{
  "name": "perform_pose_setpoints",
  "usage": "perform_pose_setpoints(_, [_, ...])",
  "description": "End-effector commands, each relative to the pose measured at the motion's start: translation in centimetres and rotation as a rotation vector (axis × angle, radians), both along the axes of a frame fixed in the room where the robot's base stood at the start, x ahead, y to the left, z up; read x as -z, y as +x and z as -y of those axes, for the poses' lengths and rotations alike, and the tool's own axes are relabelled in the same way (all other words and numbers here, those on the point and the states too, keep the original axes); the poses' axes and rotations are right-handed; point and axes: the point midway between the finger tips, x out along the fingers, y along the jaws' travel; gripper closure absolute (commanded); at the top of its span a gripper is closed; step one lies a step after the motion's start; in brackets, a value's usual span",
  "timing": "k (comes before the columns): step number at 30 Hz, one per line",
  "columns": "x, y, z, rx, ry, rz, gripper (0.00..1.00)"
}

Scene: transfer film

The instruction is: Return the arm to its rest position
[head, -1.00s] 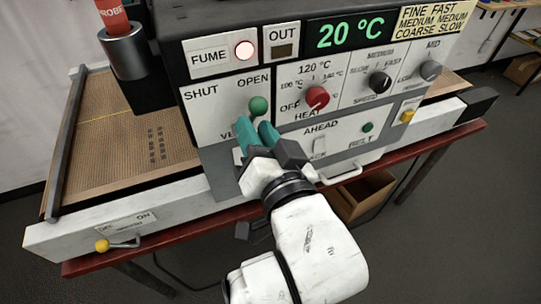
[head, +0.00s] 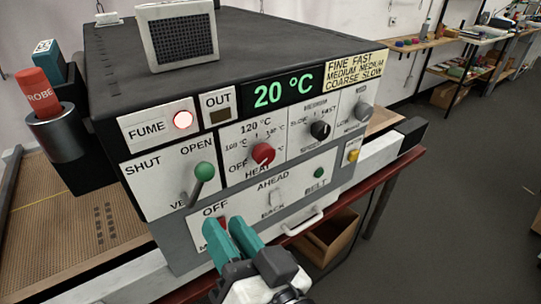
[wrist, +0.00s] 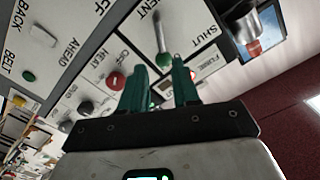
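My gripper (head: 232,222) is in the lower middle of the head view, with its two teal fingers in front of the lower panel of the machine (head: 280,22), partly hiding the red switch below OFF. In the wrist view the fingers (wrist: 159,68) stand apart with nothing held between them. The vent lever (head: 203,172) has a green knob, tilted toward OPEN, and is apart from my fingers. It also shows beyond the fingertips in the wrist view (wrist: 163,58). Whether the fingertips touch the panel cannot be told.
The red heat knob (head: 263,154), speed knob (head: 320,130) and belt button (head: 318,173) are on the panel. A metal handle (head: 302,222) juts out low. A red probe (head: 38,92) stands in a holder at left. Open floor (head: 450,220) lies at right.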

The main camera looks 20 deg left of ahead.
Motion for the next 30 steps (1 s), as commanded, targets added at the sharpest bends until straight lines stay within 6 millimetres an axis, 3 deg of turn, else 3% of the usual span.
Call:
perform_pose_setpoints(4, [0.7,0.4,0.5,0.014,-0.019,-0.009,0.69])
perform_pose_setpoints(8, [4.4,2.2,3.7,0.085,-0.128,-0.064,0.69])
perform_pose_setpoints(12, [11.0,3.9,10.0,0.195,-0.322,-0.18,0.69])
perform_pose_setpoints(17, [18.4,3.5,18.3,0.295,-0.539,-0.357,0.69])
perform_pose_setpoints(20, [22.7,1.7,23.5,0.338,-0.66,-0.486,0.69])
perform_pose_setpoints(24, [28.0,-2.7,30.3,0.37,-0.805,-0.692,0.69])
perform_pose_setpoints(30, [32.8,-10.6,37.0,0.357,-0.931,-0.97,0.69])
